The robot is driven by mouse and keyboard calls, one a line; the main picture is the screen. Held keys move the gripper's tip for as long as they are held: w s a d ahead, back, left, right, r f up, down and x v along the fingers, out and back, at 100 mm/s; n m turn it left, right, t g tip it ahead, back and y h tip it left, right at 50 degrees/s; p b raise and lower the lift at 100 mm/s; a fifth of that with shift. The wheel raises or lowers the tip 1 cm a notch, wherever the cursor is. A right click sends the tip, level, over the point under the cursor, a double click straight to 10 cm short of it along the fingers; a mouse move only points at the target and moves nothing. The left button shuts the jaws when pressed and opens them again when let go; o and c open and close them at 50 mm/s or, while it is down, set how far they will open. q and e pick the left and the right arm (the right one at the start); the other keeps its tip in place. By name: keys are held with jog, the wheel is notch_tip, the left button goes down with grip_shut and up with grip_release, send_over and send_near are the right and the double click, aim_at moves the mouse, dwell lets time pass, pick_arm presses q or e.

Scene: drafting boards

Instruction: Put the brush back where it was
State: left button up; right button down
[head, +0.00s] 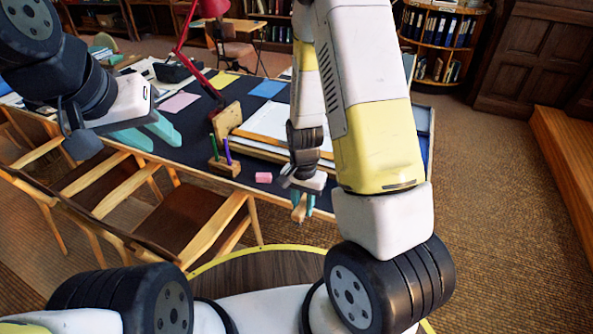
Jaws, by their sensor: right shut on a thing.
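My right gripper (301,200) points down at the front edge of the dark-topped table, right of the pink eraser. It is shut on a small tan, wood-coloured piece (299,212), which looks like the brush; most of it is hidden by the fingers. My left gripper (150,134) is over the left part of the table, its teal fingers apart and empty. A wooden holder (224,168) with a green and a purple stick upright in it stands near the front edge. A pink eraser (263,177) lies to its right.
A drawing board with white paper (268,122) lies behind the holder, beside an upright wooden block (227,121). A red lamp (186,62) stands at the back. Coloured sheets, including a blue one (267,89), lie flat. Wooden chairs (190,213) line the front left.

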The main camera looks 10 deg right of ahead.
jog(key=w+d, duration=0.1)
jog(key=w, duration=0.3)
jog(key=w+d, duration=0.1)
jog(key=w, duration=0.3)
jog(key=w+d+f, duration=0.1)
jog(key=w, duration=0.3)
jog(key=shift+w+d+f, duration=0.1)
jog(key=shift+w+d, duration=0.15)
jog(key=shift+d, duration=0.05)
jog(key=shift+f, duration=1.75)
jog(key=shift+f, duration=0.1)
jog(key=c, duration=1.1)
grip_release()
